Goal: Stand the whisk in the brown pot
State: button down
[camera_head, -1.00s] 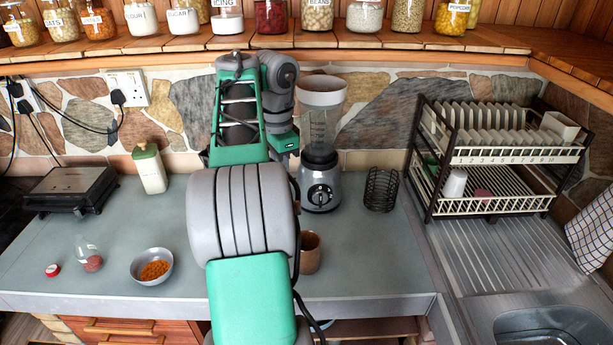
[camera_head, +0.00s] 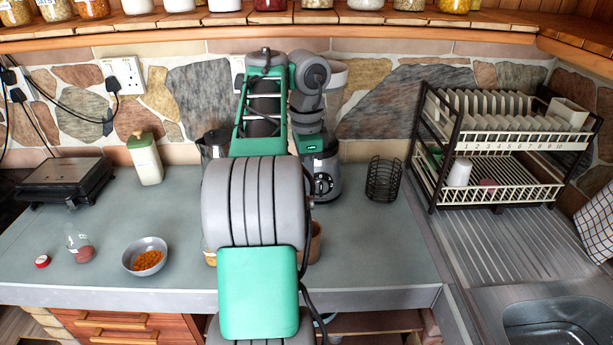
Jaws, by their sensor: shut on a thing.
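The brown pot (camera_head: 315,243) stands on the grey counter, just right of my arm's large grey joint. Most of it is hidden behind my arm, and only its right side shows. I cannot see the whisk. My gripper is also out of sight; my green and grey arm fills the middle of the view, and its far end bends down behind the large joint.
A blender (camera_head: 322,170) stands behind my arm, with a black wire holder (camera_head: 383,180) to its right. A dish rack (camera_head: 500,150) stands farther right. A bowl of orange food (camera_head: 148,257) and a glass jar (camera_head: 79,243) are left.

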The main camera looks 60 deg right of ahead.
aim_at(306, 204)
jog(key=shift+f+b, duration=3.85)
jog(key=shift+f, duration=0.35)
jog(key=c, duration=1.3)
grip_release()
jog(key=shift+r, duration=0.1)
notch_tip(306, 204, up, 8)
jog(key=p, duration=0.7)
